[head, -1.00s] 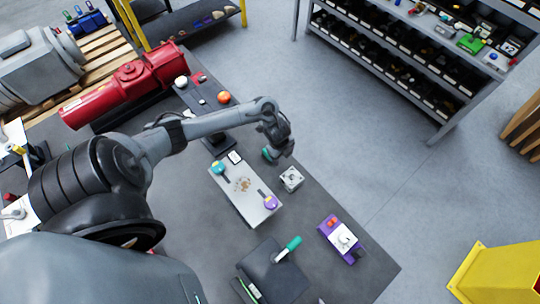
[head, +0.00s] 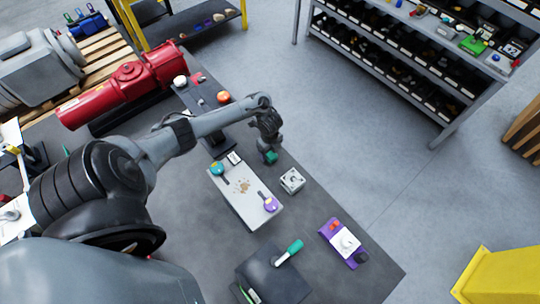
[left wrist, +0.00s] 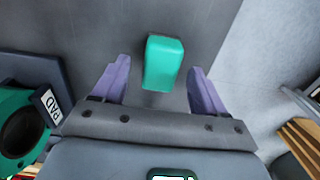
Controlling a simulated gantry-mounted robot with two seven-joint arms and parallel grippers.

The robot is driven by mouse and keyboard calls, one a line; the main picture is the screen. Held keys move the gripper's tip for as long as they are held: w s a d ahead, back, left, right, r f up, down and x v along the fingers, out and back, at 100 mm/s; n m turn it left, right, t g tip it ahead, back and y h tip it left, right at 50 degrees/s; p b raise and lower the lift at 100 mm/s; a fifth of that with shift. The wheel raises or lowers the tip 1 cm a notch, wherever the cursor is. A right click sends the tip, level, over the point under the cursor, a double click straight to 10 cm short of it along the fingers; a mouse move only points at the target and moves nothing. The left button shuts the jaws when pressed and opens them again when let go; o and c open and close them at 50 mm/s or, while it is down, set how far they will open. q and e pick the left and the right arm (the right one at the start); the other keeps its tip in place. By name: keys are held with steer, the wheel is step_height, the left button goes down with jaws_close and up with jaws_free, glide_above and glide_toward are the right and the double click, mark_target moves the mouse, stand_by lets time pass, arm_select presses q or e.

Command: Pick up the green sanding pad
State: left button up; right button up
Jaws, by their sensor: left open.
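The green sanding pad (left wrist: 163,63) is a small teal-green block on the dark table top in the left wrist view. In the head view it shows as a small green patch (head: 271,158) just below my left gripper (head: 269,147), which partly hides it. My left gripper also shows in the left wrist view (left wrist: 159,77), with its two purple-grey fingers open. The pad lies between and a little beyond the fingers, with gaps on both sides. The gripper does not hold it. My right gripper is not in view.
A white "PAD" label (left wrist: 51,106) and a green ring-shaped part (left wrist: 17,125) lie left of the gripper. A pale tray (head: 243,192) with two round-headed tools and a small metal block (head: 292,181) stand nearby. The table edge is close on the right.

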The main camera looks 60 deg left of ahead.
mark_target(270, 153)
arm_select(q)
steer(key=shift+f, duration=1.55)
steer(key=c, duration=1.1)
